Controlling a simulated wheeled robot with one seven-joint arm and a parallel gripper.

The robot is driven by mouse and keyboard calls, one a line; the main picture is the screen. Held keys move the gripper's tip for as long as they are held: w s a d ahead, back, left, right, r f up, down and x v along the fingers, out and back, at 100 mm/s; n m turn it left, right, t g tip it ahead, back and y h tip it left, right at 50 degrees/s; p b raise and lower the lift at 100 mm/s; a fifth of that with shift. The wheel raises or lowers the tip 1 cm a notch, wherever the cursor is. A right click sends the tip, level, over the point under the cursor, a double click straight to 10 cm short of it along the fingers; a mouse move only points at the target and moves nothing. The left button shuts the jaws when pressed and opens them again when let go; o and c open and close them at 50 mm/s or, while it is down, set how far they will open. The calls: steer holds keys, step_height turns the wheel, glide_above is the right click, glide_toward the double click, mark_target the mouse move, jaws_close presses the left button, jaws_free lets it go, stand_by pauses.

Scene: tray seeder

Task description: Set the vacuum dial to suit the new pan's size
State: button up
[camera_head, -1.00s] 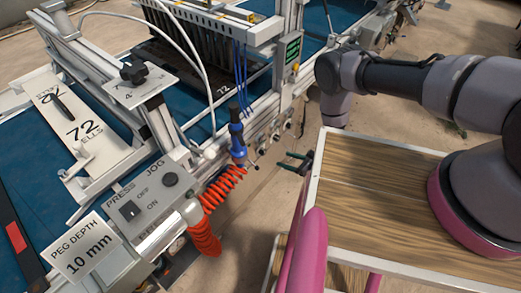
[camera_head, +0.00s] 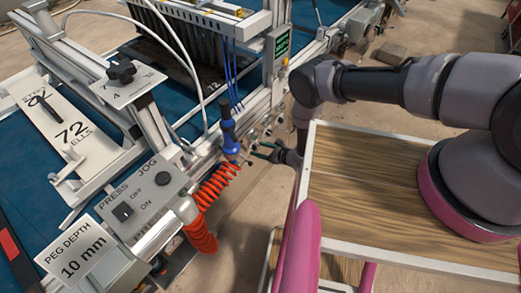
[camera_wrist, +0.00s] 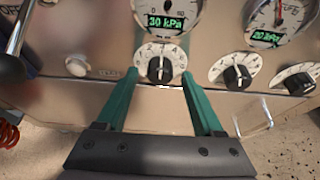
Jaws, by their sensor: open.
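In the wrist view a round dial with a black knob (camera_wrist: 160,68) sits below a gauge (camera_wrist: 168,18) whose green display reads 30 kPa. My gripper (camera_wrist: 160,76) is open, with one green finger on each side of this knob; I cannot tell whether they touch it. To the right, a second gauge (camera_wrist: 275,28) reads 20 kPa, above two more black-knobbed dials (camera_wrist: 237,77) (camera_wrist: 298,82). In the head view my gripper (camera_head: 262,151) is at the machine's side panel. A white plate (camera_head: 78,148) marked 72 lies on the seeder.
A press/jog switch box (camera_head: 140,195) and a "PEG DEPTH 10 mm" card (camera_head: 85,250) are at the machine's near end. A blue handle (camera_head: 229,138) with a coiled red hose (camera_head: 212,195) hangs left of my gripper. A metal lever (camera_wrist: 18,35) stands at the wrist view's left.

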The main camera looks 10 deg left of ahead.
jaws_close()
steer(key=shift+w+d, duration=0.1)
steer(key=shift+w+m+g, duration=0.1)
steer(key=shift+m+g, duration=0.3)
steer(key=shift+m, duration=0.1)
steer(key=shift+m+g+y, duration=0.5)
steer(key=shift+m+g, duration=0.3)
steer(key=shift+m, duration=0.6)
steer(key=shift+f, duration=0.1)
jaws_free()
